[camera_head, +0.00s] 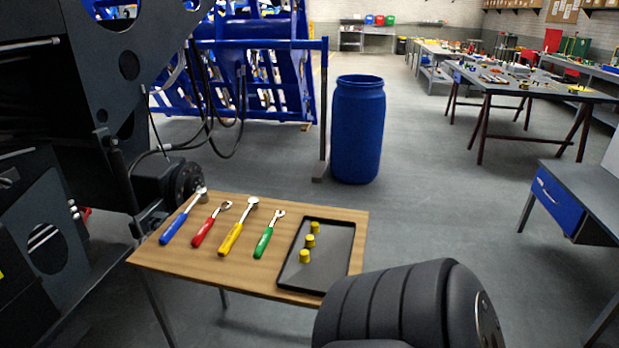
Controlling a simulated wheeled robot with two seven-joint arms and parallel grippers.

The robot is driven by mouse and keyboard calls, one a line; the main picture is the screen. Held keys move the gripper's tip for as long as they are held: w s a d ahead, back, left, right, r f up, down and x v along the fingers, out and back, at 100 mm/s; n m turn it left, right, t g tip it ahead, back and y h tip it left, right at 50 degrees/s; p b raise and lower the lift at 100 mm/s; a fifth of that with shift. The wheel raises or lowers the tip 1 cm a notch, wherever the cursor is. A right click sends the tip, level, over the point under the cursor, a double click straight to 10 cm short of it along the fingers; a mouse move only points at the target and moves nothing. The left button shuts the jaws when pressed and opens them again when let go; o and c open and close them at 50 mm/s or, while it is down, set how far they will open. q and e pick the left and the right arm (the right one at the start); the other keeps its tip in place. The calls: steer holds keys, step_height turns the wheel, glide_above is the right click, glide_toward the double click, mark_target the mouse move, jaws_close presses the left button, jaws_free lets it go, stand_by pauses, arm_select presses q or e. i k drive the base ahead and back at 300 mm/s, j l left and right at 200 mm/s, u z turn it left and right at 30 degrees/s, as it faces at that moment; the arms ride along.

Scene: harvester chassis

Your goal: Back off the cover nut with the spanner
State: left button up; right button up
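Several hand tools lie side by side on a small wooden table (215,273). They are a blue-handled tool (177,226), a red-handled tool (206,231), a yellow-handled tool (234,234) and a green-handled tool (265,242). All have metal heads pointing away from me; the green one looks like an open-ended spanner, and the other heads are too small to tell surely. The dark harvester chassis (95,60) stands at the left, with a round black hub (187,181) just behind the table. I cannot make out the cover nut. Neither of my grippers is in view.
A black tray (299,287) on the table's right side holds three yellow cylindrical pieces (310,241). A blue barrel (358,130) and a blue frame (324,110) stand behind. Hoses hang by the chassis. Workbenches line the right; the floor between is clear.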

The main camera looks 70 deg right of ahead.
mark_target(261, 246)
steer(key=z, duration=1.8)
steer(key=u, duration=1.35)
steer(key=i+j+u, duration=0.2)
steer(key=i+u, duration=0.7)
steer(key=i, duration=0.15)
steer(key=z, duration=2.9)
